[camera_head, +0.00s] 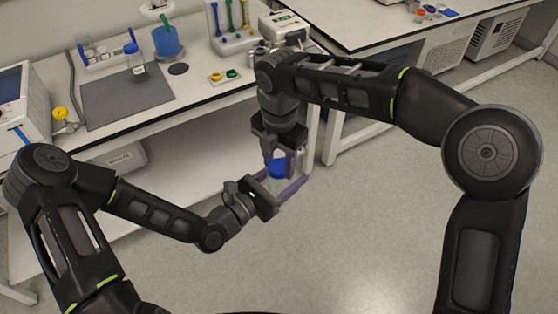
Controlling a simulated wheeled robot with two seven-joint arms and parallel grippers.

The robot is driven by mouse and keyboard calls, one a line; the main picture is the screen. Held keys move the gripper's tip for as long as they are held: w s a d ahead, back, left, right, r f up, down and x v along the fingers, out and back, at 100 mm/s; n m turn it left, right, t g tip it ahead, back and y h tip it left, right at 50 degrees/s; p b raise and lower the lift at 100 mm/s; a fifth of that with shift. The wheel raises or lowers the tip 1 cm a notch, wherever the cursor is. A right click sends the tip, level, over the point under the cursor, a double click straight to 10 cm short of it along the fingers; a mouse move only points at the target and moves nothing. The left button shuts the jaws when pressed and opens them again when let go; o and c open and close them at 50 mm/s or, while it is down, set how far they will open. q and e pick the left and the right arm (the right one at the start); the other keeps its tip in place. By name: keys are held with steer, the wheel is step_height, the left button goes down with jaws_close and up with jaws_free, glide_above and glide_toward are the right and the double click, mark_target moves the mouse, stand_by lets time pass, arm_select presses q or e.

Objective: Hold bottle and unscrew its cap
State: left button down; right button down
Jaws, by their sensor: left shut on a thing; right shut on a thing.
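A bottle with a blue cap (278,168) is held in the air in front of the bench. My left gripper (284,188) comes in from the left and is shut on the bottle, its purple fingers on either side of the body. My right gripper (279,158) points down from above and is shut on the blue cap. Most of the bottle's body is hidden behind the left gripper. I cannot tell whether the cap is loose on the neck.
Behind stands a white bench (215,99) with a grey mat (125,97), another blue-capped bottle (135,66), a blue beaker (167,42) and a pipette stand (232,38). A second bench (345,30) is at the back right. The floor (370,220) at right is clear.

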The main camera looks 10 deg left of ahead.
mark_target(279, 166)
steer(key=shift+r, duration=0.15)
steer(key=shift+r, duration=0.95)
steer(key=shift+r, duration=0.1)
steer(key=shift+r, duration=1.95)
